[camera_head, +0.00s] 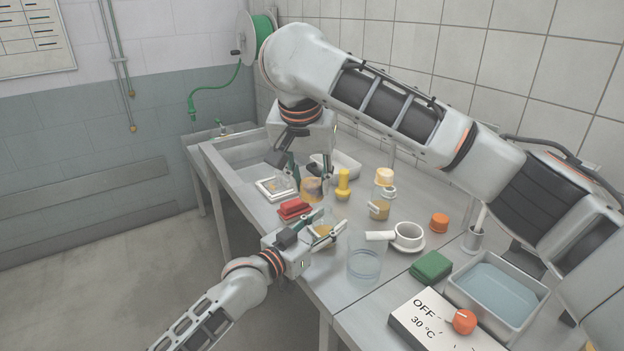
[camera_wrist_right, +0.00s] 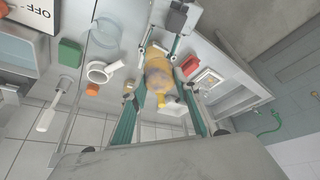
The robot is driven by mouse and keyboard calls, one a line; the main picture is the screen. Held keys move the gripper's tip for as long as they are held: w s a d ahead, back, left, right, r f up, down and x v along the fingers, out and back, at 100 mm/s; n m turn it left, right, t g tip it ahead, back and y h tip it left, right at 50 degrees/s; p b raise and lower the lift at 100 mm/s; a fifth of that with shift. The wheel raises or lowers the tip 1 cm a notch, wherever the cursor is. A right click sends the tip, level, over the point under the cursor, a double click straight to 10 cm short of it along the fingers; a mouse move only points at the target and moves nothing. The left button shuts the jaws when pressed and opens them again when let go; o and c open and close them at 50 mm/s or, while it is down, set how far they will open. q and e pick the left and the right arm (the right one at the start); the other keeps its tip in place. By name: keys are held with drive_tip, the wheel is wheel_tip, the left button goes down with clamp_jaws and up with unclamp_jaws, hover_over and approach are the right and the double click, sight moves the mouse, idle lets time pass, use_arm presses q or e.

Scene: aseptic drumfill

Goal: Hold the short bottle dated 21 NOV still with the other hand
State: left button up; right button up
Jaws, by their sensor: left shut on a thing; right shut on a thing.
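My right gripper (camera_head: 311,184) reaches down from above and is shut on an amber-filled bottle (camera_head: 311,192); an amber bottle also shows between its green fingers in the right wrist view (camera_wrist_right: 158,76). My left gripper (camera_head: 328,226) is lower and nearer, shut on an amber-coloured thing (camera_head: 322,231) that its fingers largely cover. In the right wrist view the left gripper (camera_wrist_right: 160,50) comes in from the top, close to the amber bottle. No date is readable, so I cannot tell which one is the 21 NOV bottle.
A glass beaker (camera_head: 364,265), white mug (camera_head: 408,234), green block (camera_head: 431,266), orange cap (camera_head: 439,222) and water basin (camera_head: 497,290) stand right.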

use_arm(q)
drive_tip(key=o, duration=1.3)
drive_tip(key=shift+f, duration=0.6)
use_arm(e)
drive_tip(key=shift+f, duration=0.1)
use_arm(q)
drive_tip(key=shift+r, duration=0.25)
use_arm(e)
drive_tip(key=shift+w, duration=0.1)
use_arm(q)
drive_tip(key=shift+r, duration=0.1)
